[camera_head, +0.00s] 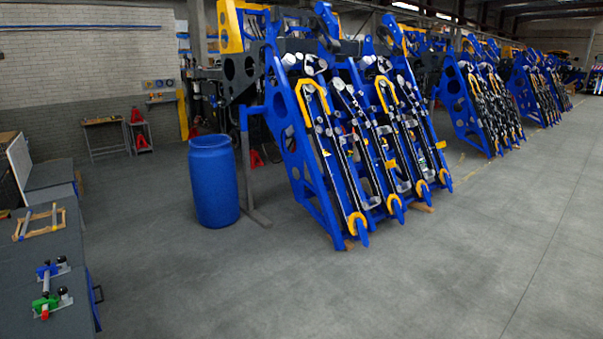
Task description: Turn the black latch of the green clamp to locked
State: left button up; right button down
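A small green clamp (46,303) sits on a dark grey workbench (28,258) at the lower left of the head view. A pale bar runs from it to a blue clamp (47,270) just behind it. A dark knob-like part (63,291) stands at the green clamp's right side, on a light plate. I cannot tell at this size whether it is the black latch or which way the latch is turned. Neither of my grippers is in view.
A wooden frame (40,222) lies farther back on the bench. A blue barrel (213,181) stands on the floor beyond. Large blue harvester chassis (300,165) fill the middle and right. The grey floor (230,285) between bench and chassis is clear.

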aim_at(62, 291)
jog(key=l+u, duration=0.1)
jog(key=u, duration=0.35)
jog(key=i+l+u, duration=0.1)
jog(key=u, duration=0.35)
jog(key=l+u, duration=0.15)
jog(key=u, duration=0.35)
jog(key=l+u, duration=0.15)
jog(key=u, duration=0.3)
jog(key=i+l, duration=0.7)
jog(key=i, duration=0.15)
jog(key=u, duration=0.05)
